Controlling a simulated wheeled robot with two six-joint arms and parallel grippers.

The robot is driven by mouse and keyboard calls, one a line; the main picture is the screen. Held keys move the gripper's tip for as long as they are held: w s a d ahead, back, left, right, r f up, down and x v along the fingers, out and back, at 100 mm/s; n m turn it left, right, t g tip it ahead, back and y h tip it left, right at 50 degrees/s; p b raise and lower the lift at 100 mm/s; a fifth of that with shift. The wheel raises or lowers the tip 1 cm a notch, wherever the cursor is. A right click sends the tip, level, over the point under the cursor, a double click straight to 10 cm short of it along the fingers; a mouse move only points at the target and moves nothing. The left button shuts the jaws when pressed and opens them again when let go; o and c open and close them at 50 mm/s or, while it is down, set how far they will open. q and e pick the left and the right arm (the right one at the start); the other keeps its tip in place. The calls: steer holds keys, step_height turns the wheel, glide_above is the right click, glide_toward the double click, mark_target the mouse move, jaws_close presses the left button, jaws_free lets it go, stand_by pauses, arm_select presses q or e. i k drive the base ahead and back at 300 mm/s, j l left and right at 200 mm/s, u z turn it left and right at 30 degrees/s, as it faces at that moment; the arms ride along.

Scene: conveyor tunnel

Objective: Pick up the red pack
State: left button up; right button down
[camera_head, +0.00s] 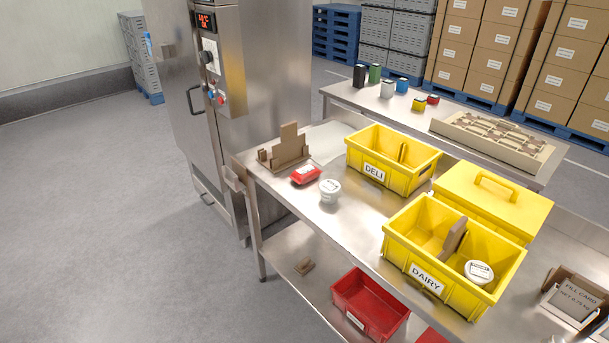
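The red pack (305,175) is a small red box-like pack with a white label. It lies on the steel table (325,226) near its far left corner, in front of a brown cardboard-coloured stand (285,152). A white tub (330,191) stands just to its right and nearer. Neither of my grippers shows in the head view, and nothing is touching the pack.
A yellow DELI crate (374,174) and a yellow DAIRY crate (427,275) stand to the right, with a lidded yellow box (494,198) beside them. A red bin (370,304) sits on the lower shelf. A steel cabinet (236,80) rises behind the table's left end.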

mark_target(303, 175)
steer(key=z, duration=0.2)
steer(key=i+j+z, duration=0.4)
steer(key=j, duration=0.15)
steer(key=j+z, duration=0.2)
steer(key=i+j+z, duration=0.2)
steer(key=j, duration=0.25)
steer(key=k, duration=0.05)
